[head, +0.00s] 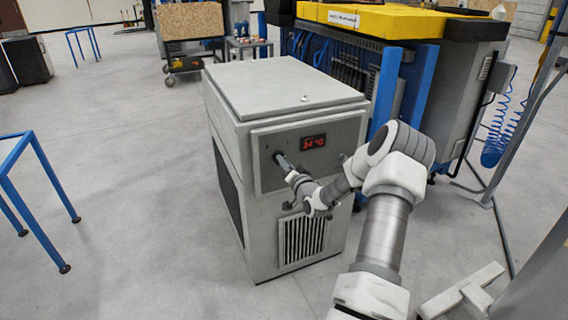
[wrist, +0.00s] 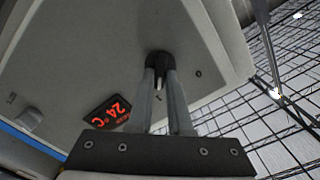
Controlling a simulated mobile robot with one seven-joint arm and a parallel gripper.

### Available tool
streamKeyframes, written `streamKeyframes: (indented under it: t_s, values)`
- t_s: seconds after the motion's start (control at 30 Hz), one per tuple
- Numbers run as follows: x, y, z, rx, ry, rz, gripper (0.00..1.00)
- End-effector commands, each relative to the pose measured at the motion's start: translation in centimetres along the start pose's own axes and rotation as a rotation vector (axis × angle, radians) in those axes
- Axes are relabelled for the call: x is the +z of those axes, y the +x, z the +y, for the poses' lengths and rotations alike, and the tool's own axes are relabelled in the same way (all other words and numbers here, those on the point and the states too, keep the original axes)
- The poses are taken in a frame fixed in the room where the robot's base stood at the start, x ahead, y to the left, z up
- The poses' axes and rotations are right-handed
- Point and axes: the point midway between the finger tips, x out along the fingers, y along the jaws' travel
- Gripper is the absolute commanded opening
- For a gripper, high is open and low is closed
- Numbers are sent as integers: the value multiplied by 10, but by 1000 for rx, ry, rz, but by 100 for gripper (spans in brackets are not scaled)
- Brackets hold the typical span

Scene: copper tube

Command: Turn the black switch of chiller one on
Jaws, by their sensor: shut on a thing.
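The chiller (head: 272,225) is a grey box on the floor in the middle of the head view. Its front panel has a lit red display (head: 313,143) that also shows in the wrist view (wrist: 108,112). The black switch (wrist: 158,58) is a small round knob on the panel, to the upper right of the display in the wrist view. My gripper (head: 283,160) reaches the panel left of the display. In the wrist view my gripper (wrist: 161,72) has its fingertips shut on the black switch. The fingers cover part of the switch.
A vent grille (head: 301,240) is low on the chiller front. A blue-framed machine with a yellow top (head: 375,20) stands close behind and to the right. A blue table frame (head: 38,180) is at the left. The floor between is clear.

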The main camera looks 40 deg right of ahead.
Motion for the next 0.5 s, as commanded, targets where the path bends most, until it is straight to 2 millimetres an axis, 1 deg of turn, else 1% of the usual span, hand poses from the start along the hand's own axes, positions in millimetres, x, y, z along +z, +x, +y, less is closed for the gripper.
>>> streamKeyframes:
  t_s: [0.2, 0.5]
  values:
    - [1, 0, 1, 1, 56, -2, 0]
    - [1, 0, 1, 1, 69, -3, 0]
